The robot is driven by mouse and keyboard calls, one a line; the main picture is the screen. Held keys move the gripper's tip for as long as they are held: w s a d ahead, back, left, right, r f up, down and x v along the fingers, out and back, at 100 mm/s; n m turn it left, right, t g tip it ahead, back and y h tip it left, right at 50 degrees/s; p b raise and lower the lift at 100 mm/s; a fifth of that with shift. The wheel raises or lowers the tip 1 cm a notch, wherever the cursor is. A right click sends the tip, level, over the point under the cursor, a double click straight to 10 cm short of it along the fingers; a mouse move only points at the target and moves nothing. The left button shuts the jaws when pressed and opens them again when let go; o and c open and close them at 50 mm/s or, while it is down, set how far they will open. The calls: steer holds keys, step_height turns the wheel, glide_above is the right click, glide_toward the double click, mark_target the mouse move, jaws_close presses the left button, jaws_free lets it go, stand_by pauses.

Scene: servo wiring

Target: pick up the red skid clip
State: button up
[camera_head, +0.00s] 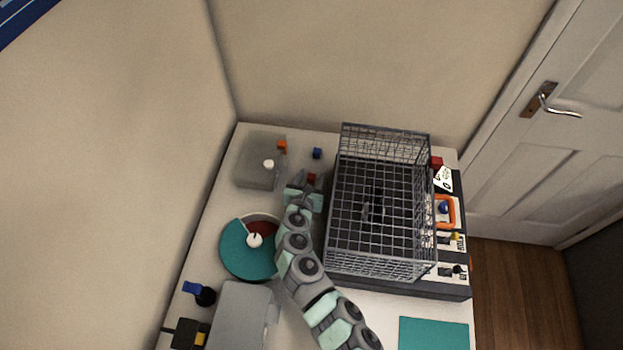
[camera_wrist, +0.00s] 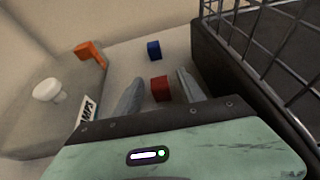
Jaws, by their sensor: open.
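The red skid clip (camera_wrist: 160,88) is a small red block on the white table. In the wrist view it lies between the two fingers of my gripper (camera_wrist: 158,92), near their tips, with a gap on both sides. My gripper is open and points down toward the table. In the head view the red clip (camera_head: 311,177) shows just beyond my gripper (camera_head: 306,184), partly hidden by it. I cannot tell the exact height of the fingertips over the table.
A wire cage (camera_head: 378,270) on a dark base stands close to the right of my gripper. A grey box (camera_head: 256,170) with a white knob and an orange block (camera_head: 282,146) is to the left. A blue block (camera_head: 317,153) lies beyond the clip. A teal disc (camera_head: 240,258) is nearer.

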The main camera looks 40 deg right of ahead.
steer(key=shift+c, duration=0.5)
jaws_close()
